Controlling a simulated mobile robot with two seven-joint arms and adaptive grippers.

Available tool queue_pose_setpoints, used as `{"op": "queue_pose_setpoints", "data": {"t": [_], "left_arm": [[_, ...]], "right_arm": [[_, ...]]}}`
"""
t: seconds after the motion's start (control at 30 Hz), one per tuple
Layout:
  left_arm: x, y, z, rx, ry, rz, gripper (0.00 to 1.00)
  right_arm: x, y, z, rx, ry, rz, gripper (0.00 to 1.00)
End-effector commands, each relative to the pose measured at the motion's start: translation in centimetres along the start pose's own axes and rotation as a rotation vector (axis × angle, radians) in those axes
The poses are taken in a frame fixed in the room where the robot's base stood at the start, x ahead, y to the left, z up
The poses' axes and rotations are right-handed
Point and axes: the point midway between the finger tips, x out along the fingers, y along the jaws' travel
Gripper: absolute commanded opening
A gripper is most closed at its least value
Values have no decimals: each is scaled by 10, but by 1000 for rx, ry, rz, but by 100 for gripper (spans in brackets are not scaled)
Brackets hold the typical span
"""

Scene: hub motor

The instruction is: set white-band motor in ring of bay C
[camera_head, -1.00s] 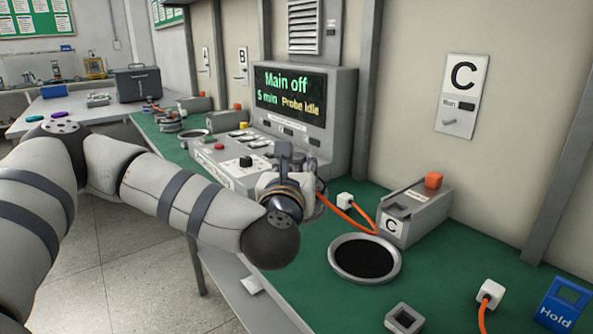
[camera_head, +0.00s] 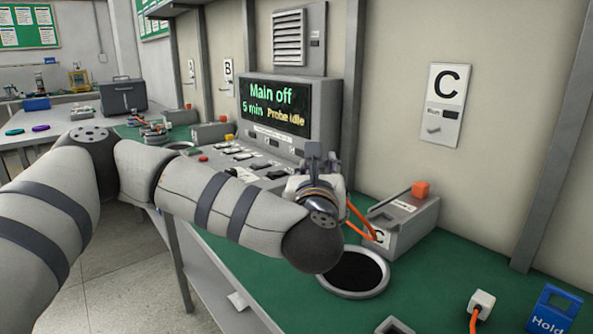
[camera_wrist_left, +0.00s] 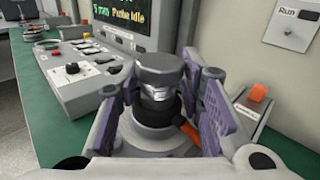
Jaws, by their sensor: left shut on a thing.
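My left gripper (camera_head: 318,165) is above the green bench, left of and behind the bay C ring (camera_head: 352,291) in the head view. In the left wrist view its purple fingers (camera_wrist_left: 160,90) are shut on a motor (camera_wrist_left: 157,70) with a grey cap, silver neck, black collar and wide grey body. An orange cable leaves the motor on the right. I cannot make out its band colour; the hand mostly hides it in the head view. The ring has a light grey rim around a dark, empty centre. My forearm stands close to its left edge. My right gripper is not in view.
The grey bay C box (camera_head: 408,228) with an orange button stands behind the ring. The control console (camera_head: 290,115) reads "Main off". A white plug (camera_head: 482,300), a blue "Hold" device (camera_head: 553,312) and a small grey block (camera_head: 394,327) lie to the right and front.

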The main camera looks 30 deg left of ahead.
Motion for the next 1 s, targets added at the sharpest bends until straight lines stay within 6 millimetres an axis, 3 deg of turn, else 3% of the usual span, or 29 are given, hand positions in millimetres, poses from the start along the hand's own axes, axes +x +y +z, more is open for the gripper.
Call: {"op": "queue_pose_setpoints", "data": {"t": [0.3, 0.5, 1.0], "left_arm": [[8, -51, -3, -3, -6, -1, 0], [11, -74, -3, -4, -7, -1, 0], [12, -83, 0, -6, -10, 0, 0]], "right_arm": [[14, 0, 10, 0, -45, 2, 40], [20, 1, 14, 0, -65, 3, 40], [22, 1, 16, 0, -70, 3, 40]]}}
